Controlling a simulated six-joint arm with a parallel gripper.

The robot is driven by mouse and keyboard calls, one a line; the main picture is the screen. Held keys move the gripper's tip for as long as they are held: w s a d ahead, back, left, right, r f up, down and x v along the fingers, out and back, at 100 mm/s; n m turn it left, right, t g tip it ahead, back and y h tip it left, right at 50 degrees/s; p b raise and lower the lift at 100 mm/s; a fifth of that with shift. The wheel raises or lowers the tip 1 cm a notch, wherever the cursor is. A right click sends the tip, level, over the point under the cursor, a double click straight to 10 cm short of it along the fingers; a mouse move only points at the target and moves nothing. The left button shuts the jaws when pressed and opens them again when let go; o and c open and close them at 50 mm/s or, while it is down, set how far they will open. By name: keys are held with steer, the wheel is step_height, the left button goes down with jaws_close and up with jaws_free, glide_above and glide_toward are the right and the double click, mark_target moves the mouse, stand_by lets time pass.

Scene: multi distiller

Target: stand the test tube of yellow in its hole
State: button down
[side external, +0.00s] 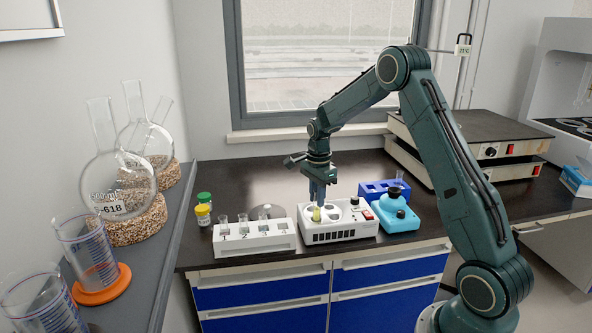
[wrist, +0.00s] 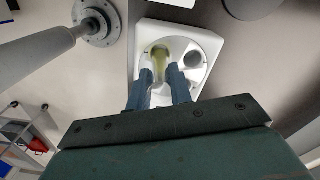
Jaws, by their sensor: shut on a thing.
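The test tube of yellow (side external: 316,214) is between the fingers of my gripper (side external: 318,196), over the left part of the white device (side external: 345,232) with round wells and a red switch. In the wrist view the yellow tube (wrist: 160,62) shows between the two blue fingers of my gripper (wrist: 161,80), in line with one round well of the white device (wrist: 212,45). A dark well lies to its right. My gripper is shut on the tube. The tube looks about upright. I cannot tell how deep its lower end is in the well.
A white numbered rack (side external: 255,240) with several tubes stands left of the device. Yellow-capped (side external: 203,215) and green-capped (side external: 205,198) vials stand at the left. The bench behind is mostly clear.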

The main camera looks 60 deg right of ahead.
steer(key=shift+f, duration=0.65)
steer(key=shift+f, duration=0.7)
steer(key=shift+f, duration=0.35)
steer(key=c, duration=1.2)
jaws_free()
steer(key=shift+r, duration=3.45)
